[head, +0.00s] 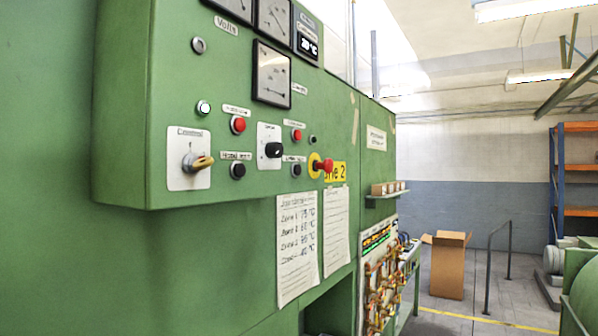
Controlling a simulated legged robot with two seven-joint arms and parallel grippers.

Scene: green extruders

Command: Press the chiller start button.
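A green control box (130,110) stands out from a green cabinet wall on the left. On its face are two red buttons, a left one (238,125) and a right one (296,134). Below them are a left black button (238,171) and a right black button (297,170). Their small labels are too blurred to read for certain, so I cannot tell which is the chiller start button. A red mushroom button (322,166) on a yellow disc sticks out near the lower right corner. Neither of my grippers is in view.
A yellow-handled rotary switch (198,162) and a black knob (273,150) also stick out from the box. Paper sheets (297,245) hang below it. A small shelf (387,194) juts out further back. A cardboard box (449,264) stands on open floor at right.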

